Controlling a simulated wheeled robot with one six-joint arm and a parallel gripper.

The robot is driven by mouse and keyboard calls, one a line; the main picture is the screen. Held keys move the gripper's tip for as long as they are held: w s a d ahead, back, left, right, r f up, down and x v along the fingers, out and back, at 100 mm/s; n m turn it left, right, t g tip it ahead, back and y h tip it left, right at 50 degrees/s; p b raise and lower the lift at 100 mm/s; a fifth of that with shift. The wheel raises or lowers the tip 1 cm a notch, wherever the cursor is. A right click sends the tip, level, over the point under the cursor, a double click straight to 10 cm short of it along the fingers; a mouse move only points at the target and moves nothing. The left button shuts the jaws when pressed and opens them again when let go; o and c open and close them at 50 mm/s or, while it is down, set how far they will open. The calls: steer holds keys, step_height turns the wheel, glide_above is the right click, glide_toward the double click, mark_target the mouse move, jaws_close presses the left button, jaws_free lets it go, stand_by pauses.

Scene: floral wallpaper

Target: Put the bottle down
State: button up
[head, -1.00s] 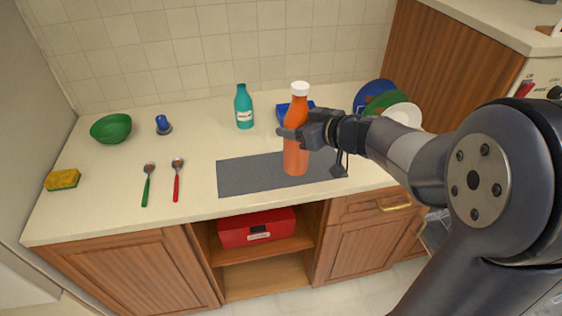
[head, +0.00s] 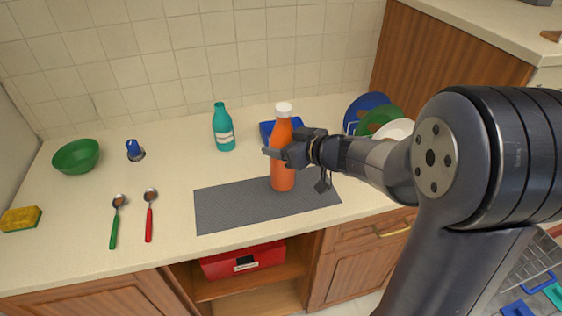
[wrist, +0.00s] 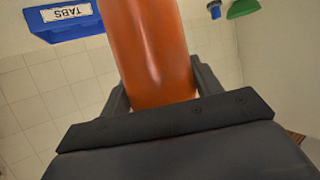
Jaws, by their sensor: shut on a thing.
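An orange bottle (head: 283,165) with a white cap is upright over the dark grey mat (head: 235,205) on the counter. My gripper (head: 283,152) is shut on the bottle around its middle, coming from the right. The bottle's base appears at or just above the mat; I cannot tell whether it touches. In the wrist view the orange bottle (wrist: 150,50) fills the space between the fingers (wrist: 160,92), and its ends are out of that view.
A teal bottle (head: 223,130) and a blue box (head: 267,131) stand behind the mat. Plates (head: 380,122) stand at the right behind my arm. Two spoons (head: 149,215), a green bowl (head: 76,157), a blue-topped object (head: 134,150) and a sponge (head: 20,219) are at left. The mat's left part is clear.

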steer(key=shift+f+b, duration=0.55)
steer(key=shift+f, duration=1.4)
steer(key=o, duration=1.3)
steer(key=shift+f, duration=0.1)
steer(key=shift+o, duration=0.2)
steer(key=p+v, duration=0.1)
steer(key=v, duration=1.1)
